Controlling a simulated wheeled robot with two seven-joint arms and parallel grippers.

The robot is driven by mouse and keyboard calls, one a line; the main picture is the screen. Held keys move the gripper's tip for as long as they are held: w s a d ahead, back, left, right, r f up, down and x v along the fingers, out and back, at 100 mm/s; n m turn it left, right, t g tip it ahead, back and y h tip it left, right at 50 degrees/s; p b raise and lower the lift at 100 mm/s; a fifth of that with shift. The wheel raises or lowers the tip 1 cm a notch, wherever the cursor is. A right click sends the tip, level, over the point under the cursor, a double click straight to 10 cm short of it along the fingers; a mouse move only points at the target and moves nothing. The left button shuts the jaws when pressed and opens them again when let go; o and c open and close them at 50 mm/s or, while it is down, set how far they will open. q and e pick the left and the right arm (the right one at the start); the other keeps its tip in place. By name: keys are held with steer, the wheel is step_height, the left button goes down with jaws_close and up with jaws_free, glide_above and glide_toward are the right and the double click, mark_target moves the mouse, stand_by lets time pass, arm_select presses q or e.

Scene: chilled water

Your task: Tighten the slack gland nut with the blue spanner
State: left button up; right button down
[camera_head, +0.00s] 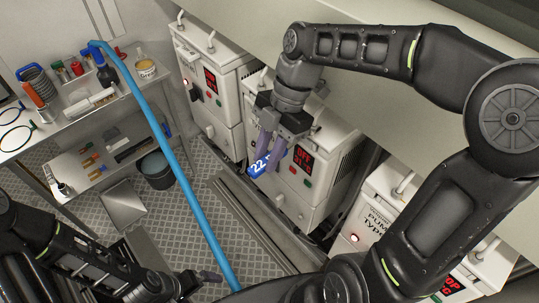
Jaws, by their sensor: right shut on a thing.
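My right gripper (268,150) is shut on the blue spanner (259,168), whose blue end marked "22" shows at the fingertips. The spanner is held in front of the white pump cabinets, beside one with a red display; I cannot tell whether it touches anything. Most of its length is hidden by the gripper. I cannot make out the gland nut in this view. My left gripper (205,280) is low at the bottom of the view, apart from the spanner; its finger opening is not clear.
White pump cabinets (203,80) stand in a row, with displays and buttons. A long blue pipe (178,170) crosses the view diagonally. A bench (50,128) with tools and bottles is at left. A dark bucket (156,172) stands near the bench. Some patterned metal floor (235,240) is bare.

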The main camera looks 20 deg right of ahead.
steer(key=shift+w+a+m, duration=0.15)
steer(key=shift+w+m, duration=0.25)
steer(key=shift+w, duration=0.25)
steer(key=shift+w+a+m+t, duration=0.15)
steer(key=shift+w+m+t, duration=0.25)
steer(key=shift+w+m, duration=0.3)
steer(key=shift+w, duration=0.1)
steer(key=shift+w+a+m+t+b, duration=0.1)
steer(key=shift+w+m+t+b, duration=0.25)
steer(key=shift+w+m, duration=0.4)
steer(key=shift+w, duration=0.25)
